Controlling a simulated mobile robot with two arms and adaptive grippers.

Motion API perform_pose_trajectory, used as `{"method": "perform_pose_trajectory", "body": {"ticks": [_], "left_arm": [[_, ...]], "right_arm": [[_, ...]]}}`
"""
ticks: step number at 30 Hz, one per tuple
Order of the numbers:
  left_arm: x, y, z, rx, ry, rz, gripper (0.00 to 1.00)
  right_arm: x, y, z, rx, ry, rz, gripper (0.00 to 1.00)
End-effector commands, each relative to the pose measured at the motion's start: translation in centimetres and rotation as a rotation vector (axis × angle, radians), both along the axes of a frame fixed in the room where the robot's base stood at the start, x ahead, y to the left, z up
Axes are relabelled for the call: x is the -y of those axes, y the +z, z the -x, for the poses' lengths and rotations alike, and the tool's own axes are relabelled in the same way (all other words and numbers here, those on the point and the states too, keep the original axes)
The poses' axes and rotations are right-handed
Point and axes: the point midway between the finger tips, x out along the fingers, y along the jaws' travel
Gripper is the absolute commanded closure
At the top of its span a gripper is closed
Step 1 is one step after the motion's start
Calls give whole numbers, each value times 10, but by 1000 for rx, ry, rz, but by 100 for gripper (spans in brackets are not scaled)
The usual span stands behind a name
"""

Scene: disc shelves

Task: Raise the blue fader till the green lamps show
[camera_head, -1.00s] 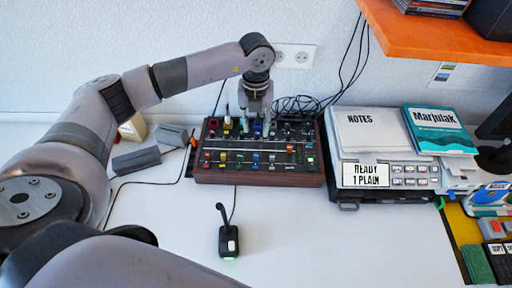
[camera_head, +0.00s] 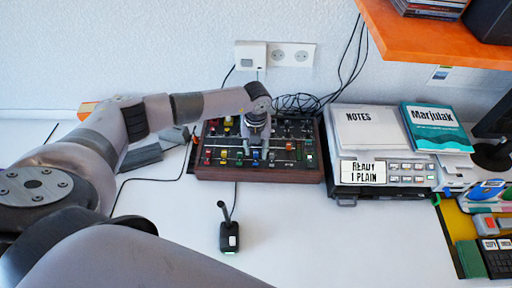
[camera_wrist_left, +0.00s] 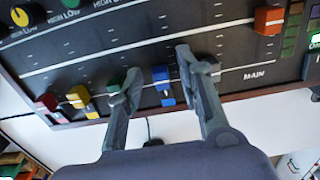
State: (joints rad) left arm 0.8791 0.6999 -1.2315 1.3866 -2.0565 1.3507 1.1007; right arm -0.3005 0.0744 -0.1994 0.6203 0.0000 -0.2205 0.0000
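The dark mixer with a wooden frame (camera_head: 310,174) stands on the white table below the wall. In the left wrist view its panel (camera_wrist_left: 120,50) fills the top, with a row of coloured fader caps near the front edge. In the head view the left gripper (camera_head: 257,140) is over the mixer. A green lamp (camera_wrist_left: 315,39) shows bright at the right edge.
Neighbouring caps are close: a green one (camera_wrist_left: 115,83) beside the left finger and a red one (camera_wrist_left: 269,19) to the right. A small black microphone-like device (camera_head: 229,236) stands in front. A grey machine (camera_head: 386,174) with notes is to the right.

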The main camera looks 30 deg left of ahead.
Motion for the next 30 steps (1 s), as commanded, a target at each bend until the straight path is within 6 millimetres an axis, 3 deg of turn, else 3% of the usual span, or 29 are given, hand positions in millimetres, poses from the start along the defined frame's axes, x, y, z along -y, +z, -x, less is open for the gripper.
{"method": "perform_pose_trajectory", "body": {"ticks": [16, 30], "left_arm": [[0, 1, 0, 0, 0, 0, 100], [0, 1, 0, 0, 0, 0, 100]], "right_arm": [[5, 0, 1, -1, 3, 6, 100], [6, 0, 0, 0, 3, 8, 100]]}}
